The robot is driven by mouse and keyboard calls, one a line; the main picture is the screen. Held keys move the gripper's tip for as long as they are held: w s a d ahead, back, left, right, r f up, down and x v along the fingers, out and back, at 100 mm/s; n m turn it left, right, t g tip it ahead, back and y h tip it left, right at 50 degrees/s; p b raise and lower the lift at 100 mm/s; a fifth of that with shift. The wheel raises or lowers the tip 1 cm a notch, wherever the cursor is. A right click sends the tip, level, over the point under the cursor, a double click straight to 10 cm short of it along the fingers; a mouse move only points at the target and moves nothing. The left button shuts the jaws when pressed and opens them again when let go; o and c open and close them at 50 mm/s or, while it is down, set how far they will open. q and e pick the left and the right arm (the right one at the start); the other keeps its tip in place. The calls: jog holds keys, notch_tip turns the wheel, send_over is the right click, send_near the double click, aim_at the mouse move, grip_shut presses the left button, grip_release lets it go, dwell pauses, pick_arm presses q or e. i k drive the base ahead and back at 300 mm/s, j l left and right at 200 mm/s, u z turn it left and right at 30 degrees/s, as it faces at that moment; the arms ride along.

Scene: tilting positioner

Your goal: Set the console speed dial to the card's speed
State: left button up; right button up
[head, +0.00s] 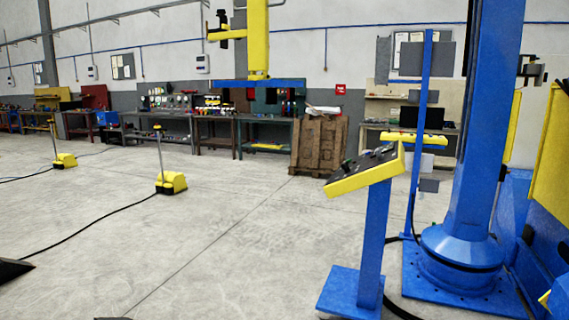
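The console (366,178) stands right of centre on a blue post, with a yellow edge and a dark sloping top. Several small knobs or buttons, some green, rise from its top. They are too small to tell which is the speed dial or where it points. I cannot make out a card with a readable speed. A blank grey plate (429,185) hangs by a thin blue post behind the console. Neither of my grippers is in view.
A thick blue column (485,140) on a bolted base stands right of the console. Yellow pedal boxes (171,183) with upright rods and black cables sit on the floor at left. A wooden pallet (318,146) and workbenches line the back. The middle floor is clear.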

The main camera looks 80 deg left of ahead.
aim_at(345, 167)
jog(key=u, duration=2.1)
jog(key=i+j, duration=0.2)
jog(key=i, duration=0.3)
jog(key=i+j+u, duration=0.1)
jog(key=i+j, duration=0.15)
jog(key=i, duration=0.3)
jog(key=i+j, duration=0.15)
jog(key=i, duration=0.35)
jog(key=i+j, duration=0.2)
jog(key=i, duration=0.35)
jog(key=k+u, duration=0.05)
